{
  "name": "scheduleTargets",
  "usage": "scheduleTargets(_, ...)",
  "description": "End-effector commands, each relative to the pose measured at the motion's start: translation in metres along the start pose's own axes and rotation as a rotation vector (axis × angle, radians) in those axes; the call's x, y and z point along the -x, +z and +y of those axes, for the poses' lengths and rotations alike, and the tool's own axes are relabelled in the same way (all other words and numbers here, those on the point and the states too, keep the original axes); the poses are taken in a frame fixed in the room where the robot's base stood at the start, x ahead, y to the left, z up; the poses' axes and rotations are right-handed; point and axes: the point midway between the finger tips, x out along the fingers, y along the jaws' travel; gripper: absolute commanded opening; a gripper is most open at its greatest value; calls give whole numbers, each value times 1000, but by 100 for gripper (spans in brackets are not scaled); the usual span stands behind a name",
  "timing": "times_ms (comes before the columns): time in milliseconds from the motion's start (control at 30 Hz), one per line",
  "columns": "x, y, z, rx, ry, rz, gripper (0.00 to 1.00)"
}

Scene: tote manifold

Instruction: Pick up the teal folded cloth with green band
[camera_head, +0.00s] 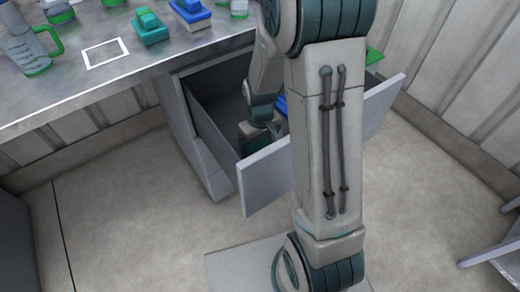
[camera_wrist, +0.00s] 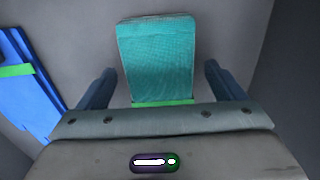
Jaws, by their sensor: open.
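The teal folded cloth (camera_wrist: 157,60) with its green band (camera_wrist: 162,103) lies flat on the grey drawer floor in the wrist view. My gripper (camera_wrist: 167,88) is open, with one finger on each side of the cloth and a gap to each. The near end of the cloth is hidden behind the gripper body. In the head view my gripper (camera_head: 262,138) is down inside the open drawer (camera_head: 265,167), and the teal cloth is hidden there by the arm and the drawer front.
A blue folded cloth (camera_wrist: 27,85) with a green band lies at the left in the wrist view. Drawer walls stand close around. On the counter (camera_head: 120,75) are a teal block-like item (camera_head: 150,30), a blue one (camera_head: 190,12) and a jug with a green handle (camera_head: 30,50).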

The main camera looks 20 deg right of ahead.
Motion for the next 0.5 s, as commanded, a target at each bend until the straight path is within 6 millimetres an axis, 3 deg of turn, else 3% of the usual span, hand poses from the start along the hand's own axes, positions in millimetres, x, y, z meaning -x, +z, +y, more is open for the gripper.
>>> scheduleTargets(67,-9,0,0,0,0,-1,89)
scheduleTargets(267,-9,0,0,0,0,1,89)
scheduleTargets(433,-8,0,0,0,0,1,47)
scheduleTargets(467,-8,0,0,0,0,1,41)
scheduleTargets(500,-8,0,0,0,0,1,41)
